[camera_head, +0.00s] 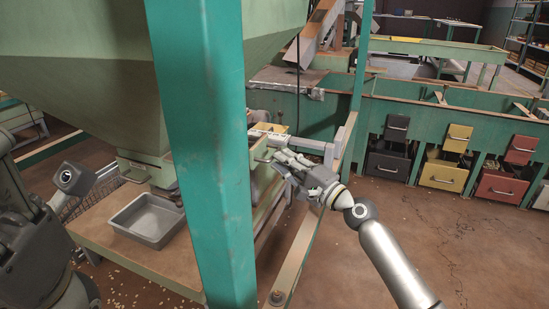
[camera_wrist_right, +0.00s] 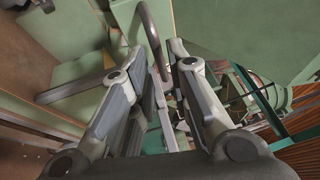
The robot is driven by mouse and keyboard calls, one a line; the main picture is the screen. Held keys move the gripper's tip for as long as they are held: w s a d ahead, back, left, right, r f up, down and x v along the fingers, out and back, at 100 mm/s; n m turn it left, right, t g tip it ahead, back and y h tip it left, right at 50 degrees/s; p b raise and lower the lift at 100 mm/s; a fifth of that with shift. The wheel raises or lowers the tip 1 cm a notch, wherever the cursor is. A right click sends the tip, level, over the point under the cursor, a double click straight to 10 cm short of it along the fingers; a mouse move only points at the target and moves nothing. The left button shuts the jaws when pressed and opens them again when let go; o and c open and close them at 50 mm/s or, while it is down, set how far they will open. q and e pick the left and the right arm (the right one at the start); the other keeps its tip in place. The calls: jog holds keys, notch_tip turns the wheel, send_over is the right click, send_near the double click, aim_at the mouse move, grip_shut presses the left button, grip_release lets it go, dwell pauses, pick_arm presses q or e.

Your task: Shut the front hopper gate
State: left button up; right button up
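The large green hopper (camera_head: 90,95) fills the upper left of the head view, partly hidden by a teal post (camera_head: 205,150). Its outlet (camera_head: 148,168) with a small handle sits above a grey metal tray (camera_head: 148,220). My right gripper (camera_head: 278,160) is right of the post, by a light green part (camera_head: 258,150). In the right wrist view, its fingers (camera_wrist_right: 168,75) are apart. A curved dark bar handle (camera_wrist_right: 151,38) runs down into the gap between the fingertips; contact cannot be told. The gate plate itself is not clearly visible. At the left edge is part of my left arm.
A wooden-topped frame (camera_head: 110,240) carries the tray. Teal bins with black, yellow and red drawers (camera_head: 445,170) stand at the back right. Open brown floor (camera_head: 440,250) lies to the right. The teal post stands between the tray and my right gripper in the picture.

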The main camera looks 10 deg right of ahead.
jog(key=shift+b+x, duration=0.4)
jog(key=shift+x, duration=1.65)
grip_shut()
